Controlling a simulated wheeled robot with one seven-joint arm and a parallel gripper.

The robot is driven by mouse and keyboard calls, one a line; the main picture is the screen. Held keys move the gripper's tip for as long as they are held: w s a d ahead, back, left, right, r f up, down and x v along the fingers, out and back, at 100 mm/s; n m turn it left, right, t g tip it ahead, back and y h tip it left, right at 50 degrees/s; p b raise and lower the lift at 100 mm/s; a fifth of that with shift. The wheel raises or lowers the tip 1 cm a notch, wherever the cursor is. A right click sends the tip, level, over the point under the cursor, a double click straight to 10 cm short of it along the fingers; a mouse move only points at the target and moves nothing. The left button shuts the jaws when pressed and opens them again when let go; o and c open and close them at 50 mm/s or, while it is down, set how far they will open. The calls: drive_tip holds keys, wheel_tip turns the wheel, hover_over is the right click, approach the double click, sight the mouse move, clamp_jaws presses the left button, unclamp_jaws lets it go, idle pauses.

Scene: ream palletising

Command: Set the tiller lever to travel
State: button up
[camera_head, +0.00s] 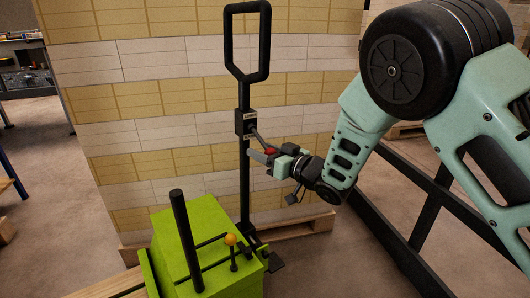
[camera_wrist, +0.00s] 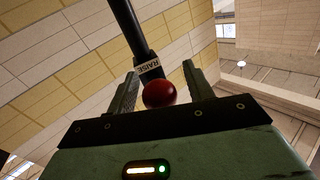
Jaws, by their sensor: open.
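The black tiller (camera_head: 243,180) stands upright with a loop handle on top and a small control box (camera_head: 245,122) partway up. A short lever (camera_head: 258,138) slants down to the right from the box and ends in a red knob (camera_head: 270,152). My gripper (camera_head: 268,158) is at the knob, coming from the right. In the wrist view the red knob (camera_wrist: 159,94) lies between my two open fingers (camera_wrist: 160,75), with visible gaps on both sides. A label reading RAISE (camera_wrist: 148,66) shows just beyond the knob. The lever's other position marks cannot be read.
The lime-green truck body (camera_head: 200,240) is below, with a black upright bar (camera_head: 186,240) and a yellow-knobbed stick (camera_head: 231,240). A tall stack of white and yellow reams (camera_head: 130,110) stands close behind on a wooden pallet (camera_head: 300,228). Black rails (camera_head: 425,215) are at right.

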sight(268, 148)
drive_tip(key=shift+c, duration=0.3)
clamp_jaws()
drive_tip(key=r+p, duration=0.1)
drive_tip(key=p, duration=0.1)
drive_tip(key=shift+d+r+p, duration=0.1)
drive_tip(key=shift+r+p, duration=0.1)
drive_tip(key=shift+p, duration=0.1)
drive_tip(key=r+g+h+p, duration=0.1)
drive_tip(key=p, duration=0.1)
drive_tip(key=g+h+p, duration=0.1)
drive_tip(key=p, duration=0.2)
drive_tip(key=shift+s+d+r+m, duration=0.2)
drive_tip(key=shift+r+m, duration=0.1)
drive_tip(key=shift+r, duration=0.3)
drive_tip(key=shift+o, duration=0.3)
unclamp_jaws()
drive_tip(key=shift+s, duration=0.1)
